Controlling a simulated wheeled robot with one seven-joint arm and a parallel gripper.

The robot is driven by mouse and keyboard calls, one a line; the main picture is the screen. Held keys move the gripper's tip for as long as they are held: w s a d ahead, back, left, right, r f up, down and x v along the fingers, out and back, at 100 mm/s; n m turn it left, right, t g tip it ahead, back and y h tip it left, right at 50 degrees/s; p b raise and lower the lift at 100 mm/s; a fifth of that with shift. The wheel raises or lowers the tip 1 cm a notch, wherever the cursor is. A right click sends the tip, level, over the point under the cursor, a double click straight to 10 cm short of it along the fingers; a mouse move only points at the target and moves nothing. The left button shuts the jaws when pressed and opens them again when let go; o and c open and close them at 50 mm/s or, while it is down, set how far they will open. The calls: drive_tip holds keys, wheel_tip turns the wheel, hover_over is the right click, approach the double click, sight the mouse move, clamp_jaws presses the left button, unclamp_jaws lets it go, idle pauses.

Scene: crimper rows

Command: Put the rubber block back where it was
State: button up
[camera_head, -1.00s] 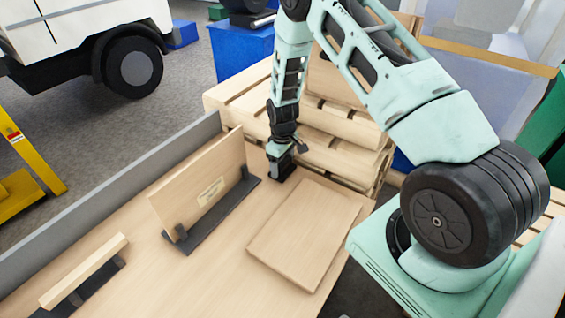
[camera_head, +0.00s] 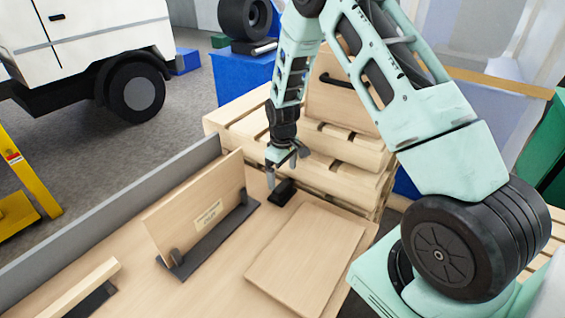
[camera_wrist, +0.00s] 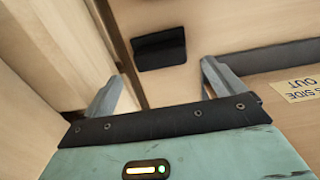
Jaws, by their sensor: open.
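The rubber block (camera_head: 283,192) is a small black block lying on the wooden table, between the upright labelled board and the pallet stack. It also shows in the wrist view (camera_wrist: 158,50), ahead of the fingers and clear of them. My gripper (camera_head: 284,169) is open and empty just above the block. In the wrist view its two grey fingers (camera_wrist: 162,72) are spread wide, with nothing between them.
An upright board with a label (camera_head: 190,215) stands in a dark holder to the left. A flat wooden board (camera_head: 305,258) lies in front on the right. Wooden pallets (camera_head: 345,165) are stacked behind. A grey rail (camera_head: 120,208) edges the table's left side.

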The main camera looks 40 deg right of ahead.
sight(283, 185)
wheel_tip(283, 185, up, 5)
drive_tip(key=b, duration=0.1)
drive_tip(key=s+a+r+n, duration=0.1)
drive_tip(key=s+a+r, duration=0.2)
drive_tip(key=a, duration=0.3)
drive_tip(key=s+a+r+y, duration=0.1)
drive_tip(key=s+a+r, duration=0.25)
drive_tip(key=a, duration=0.25)
drive_tip(key=s+a+r+n, duration=0.1)
drive_tip(key=s+a+r, duration=0.2)
drive_tip(key=a, duration=0.3)
drive_tip(key=s+a+r, duration=0.1)
drive_tip(key=s+a, duration=0.1)
drive_tip(key=s, duration=0.5)
drive_tip(key=s+a+r+n, duration=0.1)
drive_tip(key=s+a+r, duration=0.1)
drive_tip(key=s, duration=0.5)
drive_tip(key=s+a+r, duration=0.2)
drive_tip(key=s+a, duration=0.2)
drive_tip(key=s, duration=0.3)
drive_tip(key=shift+s+a+r+n, duration=0.15)
drive_tip(key=shift+r+n, duration=0.1)
drive_tip(key=shift+n, duration=0.15)
drive_tip(key=shift+f+b, duration=0.85)
drive_tip(key=shift+b, duration=0.15)
